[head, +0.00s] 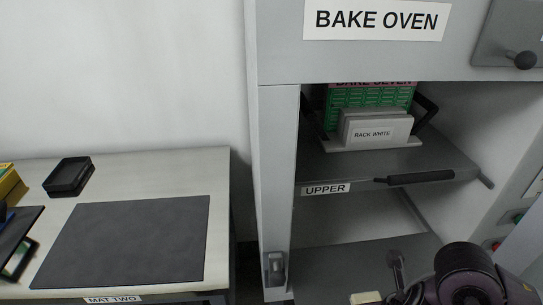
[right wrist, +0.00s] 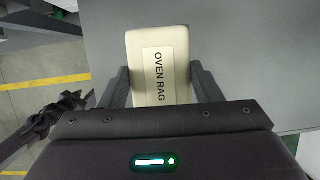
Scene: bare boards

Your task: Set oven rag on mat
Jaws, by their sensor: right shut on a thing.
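The oven rag (right wrist: 158,48) is a cream block with its name printed on it. My right gripper (right wrist: 160,82) is shut on it, one finger against each side. In the head view, the rag's cream edge (head: 365,298) shows at the bottom, by my right gripper (head: 388,290), low in front of the oven. The dark grey mat (head: 128,240) lies flat and bare on the pale table at left, above a label reading MAT TWO (head: 113,299). My left gripper is not seen.
The bake oven (head: 350,60) stands open on the right. A black tray (head: 68,177) sits behind the mat; a yellow item (head: 10,185) is at the left edge.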

